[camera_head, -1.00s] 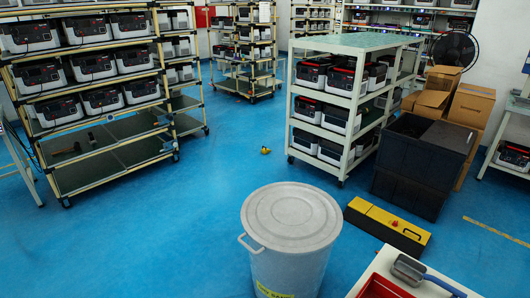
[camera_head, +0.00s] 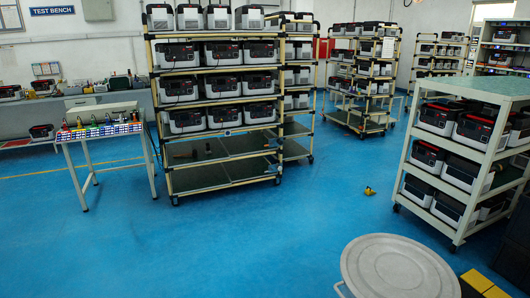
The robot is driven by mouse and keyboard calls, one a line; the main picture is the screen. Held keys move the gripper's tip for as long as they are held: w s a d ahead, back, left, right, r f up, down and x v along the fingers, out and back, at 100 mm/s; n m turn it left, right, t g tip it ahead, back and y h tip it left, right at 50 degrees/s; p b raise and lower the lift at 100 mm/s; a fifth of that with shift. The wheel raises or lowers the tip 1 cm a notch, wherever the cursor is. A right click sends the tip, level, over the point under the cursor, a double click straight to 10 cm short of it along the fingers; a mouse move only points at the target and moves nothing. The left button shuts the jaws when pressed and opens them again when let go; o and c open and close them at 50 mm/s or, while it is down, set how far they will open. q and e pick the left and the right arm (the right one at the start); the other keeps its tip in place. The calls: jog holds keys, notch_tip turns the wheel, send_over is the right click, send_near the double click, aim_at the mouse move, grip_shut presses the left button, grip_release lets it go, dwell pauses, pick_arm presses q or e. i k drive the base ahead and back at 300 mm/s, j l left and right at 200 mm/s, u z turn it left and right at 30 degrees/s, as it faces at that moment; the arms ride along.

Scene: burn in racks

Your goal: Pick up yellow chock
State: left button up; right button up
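A small yellow chock (camera_head: 369,191) lies on the blue floor in the head view, right of the middle. It sits between the beige-framed rack and the pale green-topped rack on the right, with bare floor around it. It is small in the picture, so its exact shape is hard to tell. Neither of my grippers shows in the view.
A grey lidded bin (camera_head: 400,268) stands in the right foreground, nearer than the chock. The beige-framed rack (camera_head: 222,179) holds several power units. The pale rack (camera_head: 452,228) stands at right. A small table (camera_head: 86,142) stands at left. The central floor is open.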

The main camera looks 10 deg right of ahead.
aim_at(369, 191)
jog(key=i+j, duration=0.15)
jog(key=i, duration=0.4)
jog(key=i+j, duration=0.15)
jog(key=i, duration=0.4)
jog(key=i+j, duration=0.15)
jog(key=i, duration=0.4)
jog(key=i+z, duration=0.3)
jog(key=i, duration=0.65)
jog(key=i+j+z, duration=0.1)
jog(key=i+z, duration=0.2)
jog(key=i, duration=0.65)
